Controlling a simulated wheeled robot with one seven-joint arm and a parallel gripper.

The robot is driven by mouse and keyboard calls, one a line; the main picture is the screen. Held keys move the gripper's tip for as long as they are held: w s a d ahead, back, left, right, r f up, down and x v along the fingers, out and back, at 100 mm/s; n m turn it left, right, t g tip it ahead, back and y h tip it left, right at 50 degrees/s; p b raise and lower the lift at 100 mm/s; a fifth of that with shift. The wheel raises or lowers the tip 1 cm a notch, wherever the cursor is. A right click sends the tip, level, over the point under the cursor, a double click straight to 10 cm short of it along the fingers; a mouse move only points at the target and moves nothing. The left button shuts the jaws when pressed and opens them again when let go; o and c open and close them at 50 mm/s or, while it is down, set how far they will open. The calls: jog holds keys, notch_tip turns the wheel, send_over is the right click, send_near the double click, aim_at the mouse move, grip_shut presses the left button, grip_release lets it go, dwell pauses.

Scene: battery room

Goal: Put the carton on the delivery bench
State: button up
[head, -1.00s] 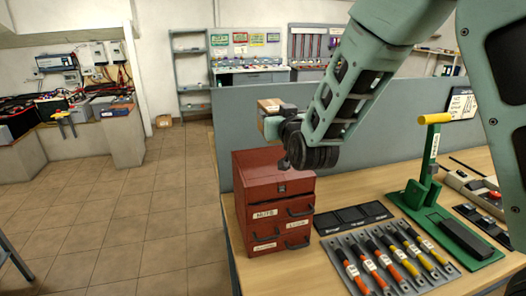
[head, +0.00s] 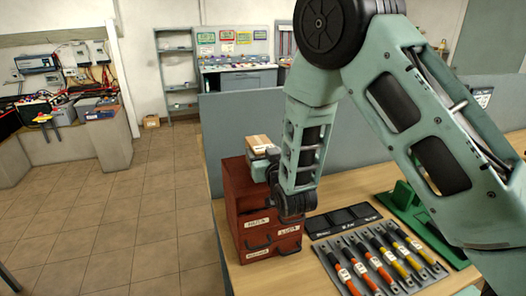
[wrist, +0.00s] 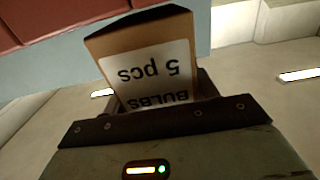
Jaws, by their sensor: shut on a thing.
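The carton (head: 257,142) is a small brown cardboard box held at my gripper's tip, just above or behind the red drawer cabinet in the head view. In the wrist view the carton (wrist: 150,68) fills the upper middle, its white label reading "BULBS 5 pcs" upside down. My gripper (wrist: 160,108) is shut on it. My gripper (head: 262,158) is partly hidden by my forearm in the head view. A wooden bench (head: 345,195) lies under my arm; I cannot tell whether it is the delivery bench.
The red drawer cabinet (head: 240,190) stands at the bench's left end. A grey partition (head: 228,122) runs along its back. Dark trays (head: 345,220), a rack of coloured-handled tools (head: 370,265) and a green tool (head: 408,205) occupy the bench top. Open tiled floor (head: 130,215) lies left.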

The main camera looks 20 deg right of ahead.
jog(key=shift+f, duration=0.2)
jog(key=shift+f, duration=0.1)
jog(key=o, duration=1.2)
jog(key=shift+o, duration=0.2)
jog(key=shift+s, duration=0.15)
jog(key=s+p, duration=0.5)
jog(key=s, duration=0.6)
jog(key=shift+s, duration=0.3)
